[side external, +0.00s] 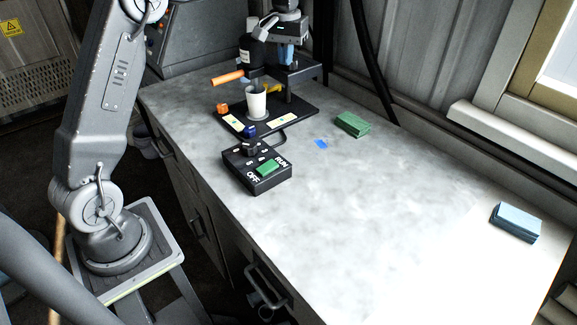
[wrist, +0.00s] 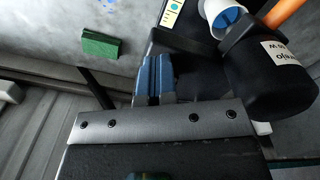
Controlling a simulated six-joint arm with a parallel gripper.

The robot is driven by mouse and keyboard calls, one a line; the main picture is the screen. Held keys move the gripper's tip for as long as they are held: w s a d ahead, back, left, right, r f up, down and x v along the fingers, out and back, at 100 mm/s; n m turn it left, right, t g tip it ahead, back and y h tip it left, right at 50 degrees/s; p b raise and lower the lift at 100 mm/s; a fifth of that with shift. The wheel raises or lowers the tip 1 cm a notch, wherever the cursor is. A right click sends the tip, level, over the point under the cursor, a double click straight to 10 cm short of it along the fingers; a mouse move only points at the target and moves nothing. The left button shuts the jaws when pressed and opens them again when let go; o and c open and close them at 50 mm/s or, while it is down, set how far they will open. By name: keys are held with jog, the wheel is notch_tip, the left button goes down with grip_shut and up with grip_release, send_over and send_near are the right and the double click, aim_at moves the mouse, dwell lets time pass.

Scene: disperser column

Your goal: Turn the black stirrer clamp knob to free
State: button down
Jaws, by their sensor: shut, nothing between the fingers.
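The disperser stands at the back of the bench, with a black motor body (side external: 251,52) and an orange handle (side external: 227,79). The motor body also shows at the right of the wrist view (wrist: 268,82). My gripper (side external: 286,56) is beside the column, right of the motor body. In the wrist view its blue fingers (wrist: 154,76) are together and hold nothing. I cannot pick out the black stirrer clamp knob in either view; my gripper and the dark column parts may hide it. I cannot tell whether my fingers touch it.
A white cup (side external: 256,103) stands on the black base plate (side external: 300,115), with orange and blue knobs near its front edge. A control box (side external: 262,184) with a green switch sits in front. Green (side external: 353,124) and blue-grey (side external: 516,221) blocks lie right. The bench's right half is mostly clear.

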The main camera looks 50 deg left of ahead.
jog(key=shift+w+d+f, duration=0.2)
jog(key=shift+d+f, duration=0.45)
jog(key=shift+f, duration=0.05)
jog(key=shift+w+d, duration=0.15)
jog(key=shift+w, duration=0.05)
jog(key=shift+s+d, duration=0.2)
jog(key=shift+d, duration=0.1)
notch_tip(320, 180, up, 6)
jog(key=shift+a+r, duration=0.15)
jog(key=shift+r, duration=0.1)
jog(key=shift+a, duration=0.1)
dwell(0.3)
